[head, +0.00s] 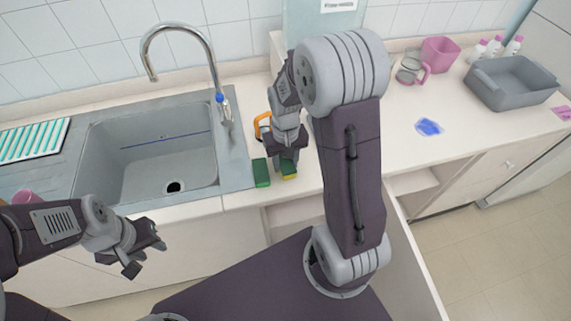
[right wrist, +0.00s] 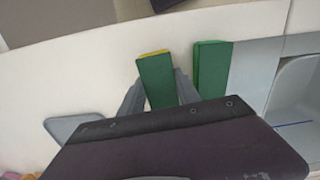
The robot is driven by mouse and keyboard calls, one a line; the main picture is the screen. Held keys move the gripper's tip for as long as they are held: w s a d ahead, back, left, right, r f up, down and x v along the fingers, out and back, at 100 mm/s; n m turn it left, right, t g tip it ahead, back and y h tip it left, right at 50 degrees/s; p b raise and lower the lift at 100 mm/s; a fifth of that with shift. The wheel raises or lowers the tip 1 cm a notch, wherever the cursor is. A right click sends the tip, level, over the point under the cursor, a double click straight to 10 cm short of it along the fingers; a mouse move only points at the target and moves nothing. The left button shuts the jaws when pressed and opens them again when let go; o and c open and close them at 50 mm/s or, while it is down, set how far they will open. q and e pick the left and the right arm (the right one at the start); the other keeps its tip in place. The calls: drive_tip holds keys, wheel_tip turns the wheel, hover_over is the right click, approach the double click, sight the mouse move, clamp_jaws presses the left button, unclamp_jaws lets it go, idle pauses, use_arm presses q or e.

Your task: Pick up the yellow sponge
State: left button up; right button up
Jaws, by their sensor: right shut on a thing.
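A sponge with a green face and a yellow side (head: 289,175) is at the counter's front edge, right of the sink. My right gripper (head: 287,157) points down over it and is shut on it. In the right wrist view the sponge (right wrist: 157,82) stands between the two fingers, green face toward the camera with a yellow strip at its end. Whether it touches the counter I cannot tell. A second green sponge (head: 261,172) lies just left of it, apart from the gripper, and also shows in the right wrist view (right wrist: 212,70). My left gripper (head: 142,254) is open and empty, in front of the counter.
The sink (head: 150,150) with its tap (head: 215,75) is to the left. An orange-handled thing (head: 262,125) stands behind the right gripper. A blue cloth (head: 429,127), glass jug (head: 409,70), pink container (head: 440,53) and grey basin (head: 511,85) are to the right.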

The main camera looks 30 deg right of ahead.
sight(285, 162)
wheel_tip(285, 162, up, 3)
drive_tip(key=shift+w+r, duration=0.1)
drive_tip(key=shift+r, duration=0.05)
drive_tip(key=s+d+r, duration=0.1)
drive_tip(key=s+r, duration=0.5)
drive_tip(key=s, duration=0.5)
drive_tip(key=shift+s+d+r, duration=0.3)
drive_tip(key=shift+s, duration=0.1)
